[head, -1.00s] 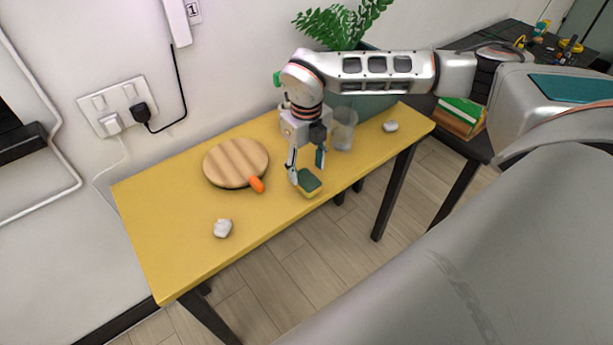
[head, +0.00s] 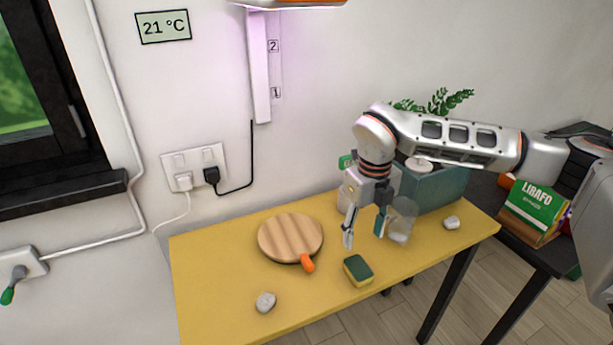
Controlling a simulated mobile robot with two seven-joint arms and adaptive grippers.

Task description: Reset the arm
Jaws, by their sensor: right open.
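My right arm reaches in from the right over the yellow table. My right gripper (head: 364,236) points down with its fingers apart and nothing between them. It is above the table, behind the green and yellow sponge (head: 358,271) and left of a clear glass (head: 402,220). My left gripper is not in view.
White lumps lie near the front edge (head: 265,302) and at the right (head: 452,222). A planter (head: 440,187) stands behind my arm. The table's left end is clear.

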